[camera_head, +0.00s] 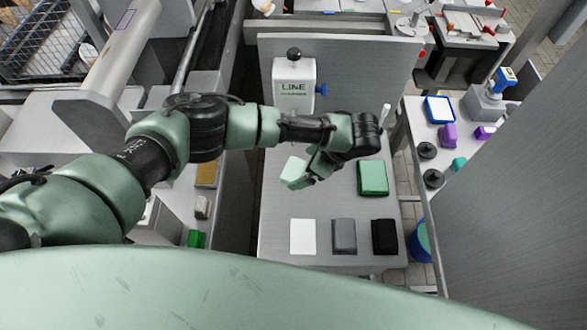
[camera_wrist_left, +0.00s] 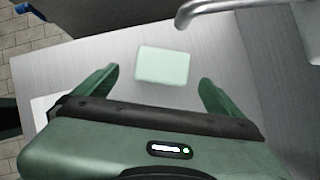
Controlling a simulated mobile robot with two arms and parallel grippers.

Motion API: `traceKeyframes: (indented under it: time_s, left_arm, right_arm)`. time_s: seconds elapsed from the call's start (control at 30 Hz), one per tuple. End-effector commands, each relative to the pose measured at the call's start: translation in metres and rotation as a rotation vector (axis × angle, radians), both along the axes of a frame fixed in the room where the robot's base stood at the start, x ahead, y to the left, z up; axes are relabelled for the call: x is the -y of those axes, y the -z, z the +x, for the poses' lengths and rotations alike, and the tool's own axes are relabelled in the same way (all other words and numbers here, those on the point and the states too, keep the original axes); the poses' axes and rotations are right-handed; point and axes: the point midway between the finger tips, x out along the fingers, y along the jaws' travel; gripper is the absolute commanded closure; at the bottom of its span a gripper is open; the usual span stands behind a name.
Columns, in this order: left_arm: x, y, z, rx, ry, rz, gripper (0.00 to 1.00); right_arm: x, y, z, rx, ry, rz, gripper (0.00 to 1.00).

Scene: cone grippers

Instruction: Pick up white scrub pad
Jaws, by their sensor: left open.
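A pale, slightly greenish white scrub pad (camera_head: 294,171) lies on the grey metal table, left of my left gripper (camera_head: 312,176). In the left wrist view the pad (camera_wrist_left: 163,65) shows whole, just beyond and between the two spread green fingers of the left gripper (camera_wrist_left: 160,78). The fingers are open and hold nothing, with space on both sides of the pad. In the head view the wrist hides part of the gripper and the table around it. My right gripper is not in view.
A white square (camera_head: 303,236), a grey pad (camera_head: 344,236) and a black pad (camera_head: 384,237) lie in a row at the table's near edge. A green pad (camera_head: 373,178) lies to the right. A white dispenser (camera_head: 294,85) stands at the back.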

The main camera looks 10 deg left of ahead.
Motion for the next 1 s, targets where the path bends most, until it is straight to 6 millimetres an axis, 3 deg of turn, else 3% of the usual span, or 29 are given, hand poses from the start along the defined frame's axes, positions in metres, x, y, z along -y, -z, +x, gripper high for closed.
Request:
traceKeyframes:
  time_s: [0.3, 0.6, 0.67, 0.83, 0.9, 1.0]
  left_arm:
    - [-0.024, 0.035, 0.008, -0.001, -0.002, 0.002, 0.02]
    - [-0.027, 0.041, 0.009, 0.000, 0.000, 0.001, 0.02]
    - [-0.027, 0.041, 0.009, -0.001, 0.000, 0.001, 0.16]
    - [-0.027, 0.041, 0.009, 0.000, -0.001, 0.001, 0.63]
    - [-0.027, 0.041, 0.009, 0.000, -0.001, 0.001, 0.72]
    - [-0.027, 0.041, 0.009, 0.000, -0.001, 0.001, 0.72]
  right_arm:
    - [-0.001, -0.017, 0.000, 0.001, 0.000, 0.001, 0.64]
    - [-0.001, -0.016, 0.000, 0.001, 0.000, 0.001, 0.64]
    - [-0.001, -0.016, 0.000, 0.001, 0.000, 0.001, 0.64]
    - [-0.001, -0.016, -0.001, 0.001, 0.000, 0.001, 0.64]
    - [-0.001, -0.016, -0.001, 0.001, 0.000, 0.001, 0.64]
    - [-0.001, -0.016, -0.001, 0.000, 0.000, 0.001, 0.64]
